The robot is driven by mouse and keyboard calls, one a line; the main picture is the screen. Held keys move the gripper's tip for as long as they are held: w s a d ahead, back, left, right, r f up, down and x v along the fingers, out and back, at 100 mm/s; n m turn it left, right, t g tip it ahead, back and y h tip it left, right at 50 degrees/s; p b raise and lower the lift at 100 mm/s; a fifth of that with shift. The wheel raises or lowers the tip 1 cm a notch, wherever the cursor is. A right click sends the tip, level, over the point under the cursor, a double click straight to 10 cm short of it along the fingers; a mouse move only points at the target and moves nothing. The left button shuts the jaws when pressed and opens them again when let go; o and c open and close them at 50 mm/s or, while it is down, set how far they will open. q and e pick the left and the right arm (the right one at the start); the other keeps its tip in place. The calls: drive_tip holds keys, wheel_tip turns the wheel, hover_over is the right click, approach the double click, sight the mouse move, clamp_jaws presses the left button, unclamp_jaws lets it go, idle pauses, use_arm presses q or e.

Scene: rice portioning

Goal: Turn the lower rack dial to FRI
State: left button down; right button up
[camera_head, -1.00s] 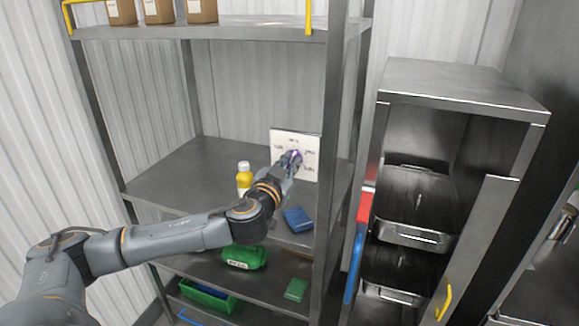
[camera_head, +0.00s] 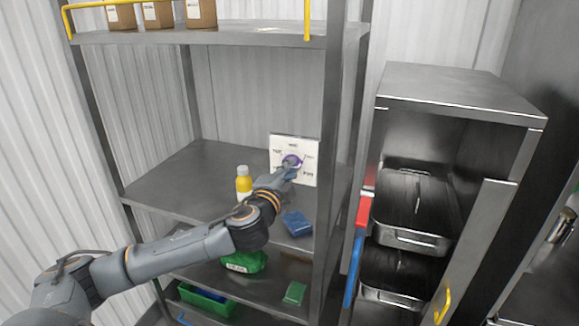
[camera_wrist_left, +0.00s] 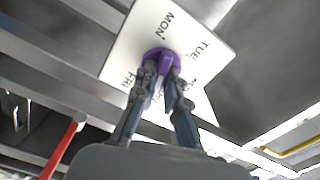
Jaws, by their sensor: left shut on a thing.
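The lower rack dial is a purple knob (camera_head: 291,160) on a white square plate (camera_head: 311,175) at the back right of the rack's middle shelf. In the left wrist view the purple knob (camera_wrist_left: 161,56) sits on the white plate (camera_wrist_left: 140,35), where MON, TUE and FRI can be read; another label is partly hidden by the fingers. My left gripper (camera_head: 287,172) reaches in from the front left, and its two fingers (camera_wrist_left: 163,70) are shut on the knob. Which day the knob points to cannot be told. My right gripper is not in view.
A blue packet (camera_head: 297,223) lies at the shelf's front. A green bag (camera_head: 243,262) is on the shelf below. The rack's front post (camera_head: 329,130) stands close right of the plate.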

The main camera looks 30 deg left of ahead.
use_arm(q)
drive_tip(key=m+p, duration=0.3)
drive_tip(key=m, duration=0.6)
drive_tip(key=shift+f, duration=0.2)
drive_tip(key=shift+f+m, duration=0.1)
drive_tip(key=shift+m, duration=0.2)
drive_tip(key=c, duration=1.4)
unclamp_jaws()
drive_tip(key=v, duration=1.2)
